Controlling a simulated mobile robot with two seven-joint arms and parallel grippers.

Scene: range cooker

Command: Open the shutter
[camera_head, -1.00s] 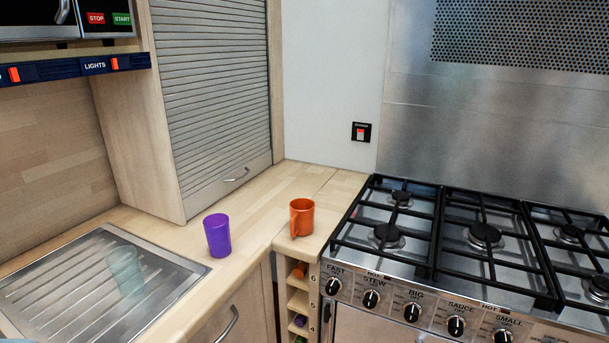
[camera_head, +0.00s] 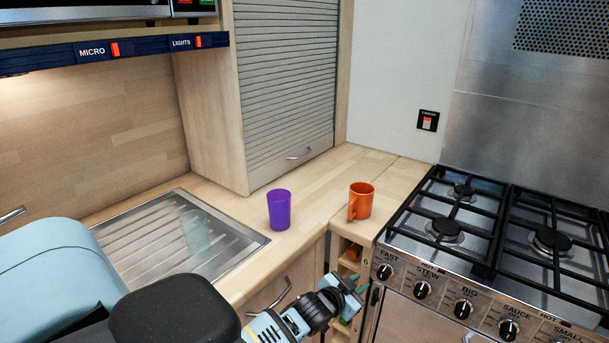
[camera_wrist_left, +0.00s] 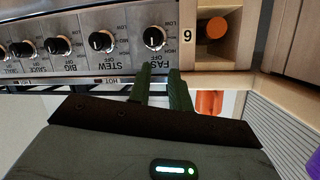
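The shutter (camera_head: 288,80) is a grey slatted roller front on the wooden corner cabinet. It is down, with its bottom bar close to the worktop. A small curved metal handle (camera_head: 299,154) sits on that bottom bar. My left gripper (camera_head: 354,291) is low in front of the wine-rack cubbies, below the worktop edge and well below the handle. In the left wrist view its two dark green fingers (camera_wrist_left: 161,88) stand a little apart with nothing between them. The shutter's slats also show at the right of that view (camera_wrist_left: 280,135). My right gripper is not in view.
A purple cup (camera_head: 279,210) and an orange mug (camera_head: 361,201) stand on the worktop in front of the shutter. A sink drainer (camera_head: 150,240) with a clear cup is at left. The gas cooker (camera_head: 500,240) is at right.

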